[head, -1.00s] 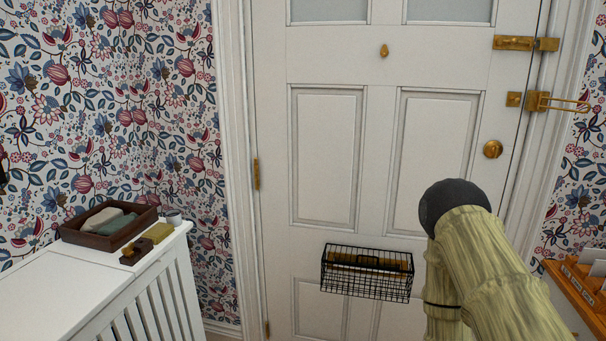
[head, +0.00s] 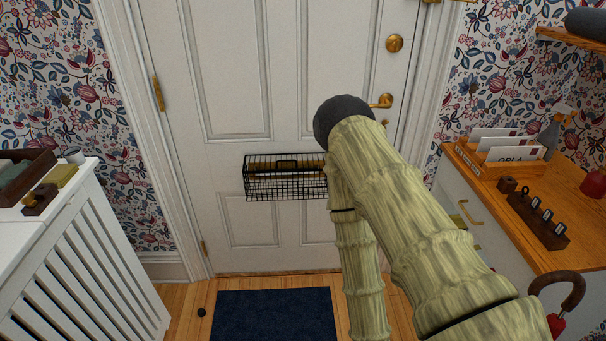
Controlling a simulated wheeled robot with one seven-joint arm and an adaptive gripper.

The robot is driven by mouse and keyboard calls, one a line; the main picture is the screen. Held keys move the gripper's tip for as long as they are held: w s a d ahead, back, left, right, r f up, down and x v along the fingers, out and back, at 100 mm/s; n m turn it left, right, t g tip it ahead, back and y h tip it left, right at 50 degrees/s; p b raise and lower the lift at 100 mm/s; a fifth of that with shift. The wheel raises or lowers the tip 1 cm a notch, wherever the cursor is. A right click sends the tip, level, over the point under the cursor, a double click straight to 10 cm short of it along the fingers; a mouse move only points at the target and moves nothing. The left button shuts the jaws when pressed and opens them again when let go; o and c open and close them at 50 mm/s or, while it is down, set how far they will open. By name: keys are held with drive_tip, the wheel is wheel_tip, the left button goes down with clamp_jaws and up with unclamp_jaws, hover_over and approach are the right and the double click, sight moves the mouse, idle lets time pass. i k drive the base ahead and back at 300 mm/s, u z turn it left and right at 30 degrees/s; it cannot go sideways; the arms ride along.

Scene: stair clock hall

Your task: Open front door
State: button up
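The white panelled front door (head: 283,60) is shut in its frame in the head view. Its hinges (head: 158,94) are on the left edge. A round brass knob (head: 394,43) sits near the right edge. Below it a brass lever handle (head: 384,101) shows, partly hidden by my arm, with a small brass fitting (head: 385,122) under it. A brass piece (head: 432,1) is cut off at the top edge. A black wire basket (head: 262,182) hangs on the door. My arm, in pale wood-patterned covering, reaches up in front of the door's right half; my gripper is not visible.
A white radiator cover (head: 75,245) stands at left with a tray (head: 25,178) on it. A wooden-topped cabinet (head: 545,225) with letters (head: 512,153) and an umbrella handle (head: 560,283) stands at right. A dark mat (head: 275,315) lies before the door.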

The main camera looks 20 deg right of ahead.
sight(236, 78)
drive_tip(key=z, duration=0.55)
drive_tip(key=k, duration=1.3)
drive_tip(key=u, duration=0.1)
drive_tip(key=i, duration=1.75)
drive_tip(key=z, duration=0.6)
